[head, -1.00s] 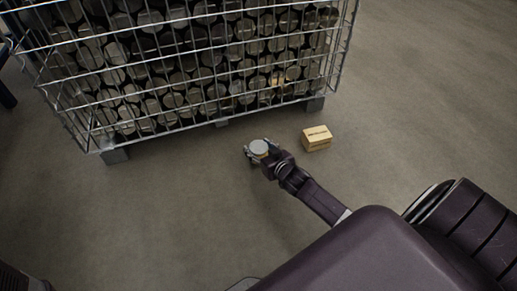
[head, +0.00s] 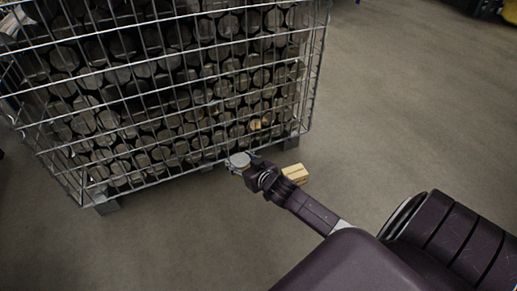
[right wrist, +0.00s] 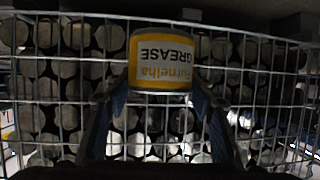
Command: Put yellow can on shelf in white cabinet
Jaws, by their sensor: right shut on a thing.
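The yellow can (right wrist: 162,62) has a white label reading "GREASE", upside down in the right wrist view. It sits between the two fingers of my right gripper (right wrist: 160,92), which is shut on it. In the head view my right gripper (head: 246,168) holds the can, and its pale round lid (head: 239,160) faces up. The can is in front of a wire cage, and I cannot tell whether it touches the wires. No white cabinet shows in these views. My left gripper is not in view.
A large wire cage (head: 150,180) full of stacked dark cylinders stands just beyond my right gripper. A small tan box (head: 294,174) lies on the floor beside my right wrist. The floor (head: 410,110) to the right is clear.

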